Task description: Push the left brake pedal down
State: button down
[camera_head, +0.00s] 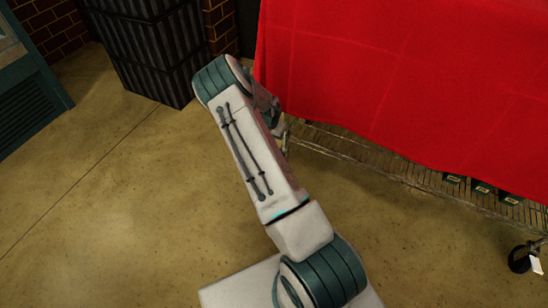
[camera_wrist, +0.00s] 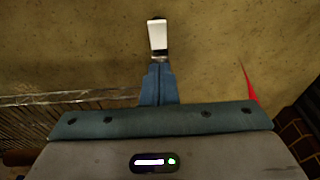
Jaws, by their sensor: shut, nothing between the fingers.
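My gripper (camera_wrist: 158,83) is shut, its blue fingers together and empty in the wrist view. Straight beyond the fingertips is a small white tab (camera_wrist: 157,38) with dark ends, which looks like the left brake pedal. The tips overlap or meet its near end in the picture; I cannot tell whether they touch it. In the head view my gripper (camera_head: 284,136) is partly hidden behind my arm, low by the left end of the wire rack (camera_head: 350,150). The left pedal cannot be made out there.
A red cloth (camera_head: 400,70) hangs over the rack. A black caster (camera_head: 520,258) with a white tab (camera_head: 536,265) stands at the lower right. A dark slatted bin (camera_head: 150,50) stands at the upper left. Bare floor (camera_head: 110,200) lies left of my arm.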

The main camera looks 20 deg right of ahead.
jog(key=shift+w+d+f, duration=0.15)
jog(key=shift+d+f, duration=0.2)
jog(key=shift+f, duration=0.3)
jog(key=f+b, duration=0.1)
jog(key=f, duration=0.3)
jog(key=f+b, duration=0.2)
jog(key=f, duration=0.2)
jog(key=w+d+f+b, duration=0.1)
jog(key=f+b, duration=0.1)
jog(key=f, duration=0.2)
jog(key=shift+d+f, duration=0.1)
jog(key=shift+f, duration=0.1)
jog(key=shift+s+f+b, duration=0.15)
jog(key=shift+f+b, duration=0.2)
jog(key=shift+f, duration=0.3)
jog(key=shift+a, duration=0.2)
